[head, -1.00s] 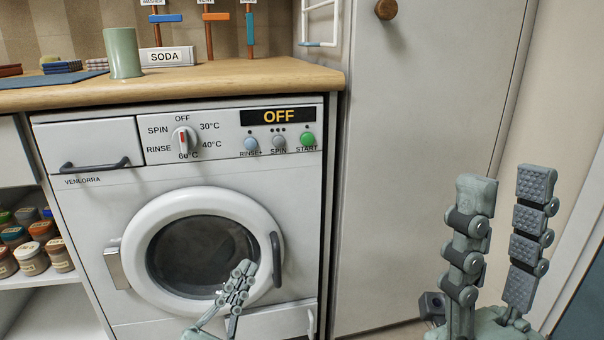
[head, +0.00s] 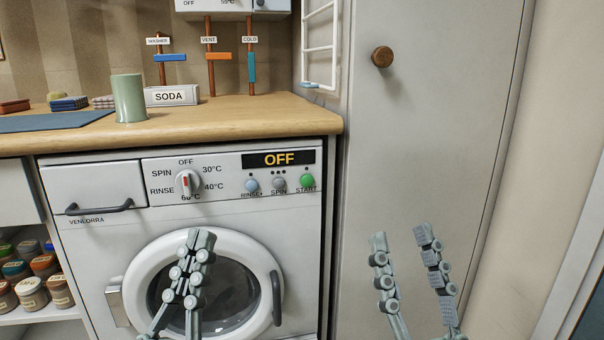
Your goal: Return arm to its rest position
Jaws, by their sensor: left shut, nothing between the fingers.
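My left gripper (head: 200,238) is in front of the washing machine's round door (head: 262,250), with its fingers pointing up and close together. It is shut and empty, and it hides part of the door glass. My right gripper (head: 401,238) is raised in front of the tall grey cabinet (head: 425,140). Its two fingers stand apart with nothing between them. The washing machine (head: 80,262) is closed, and its display (head: 279,159) reads OFF.
A wooden worktop (head: 240,117) runs above the machine, with a green cup (head: 129,98) and a SODA box (head: 172,96) on it. Several jars (head: 32,293) stand on the left shelf. The cabinet has a round wooden knob (head: 382,57).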

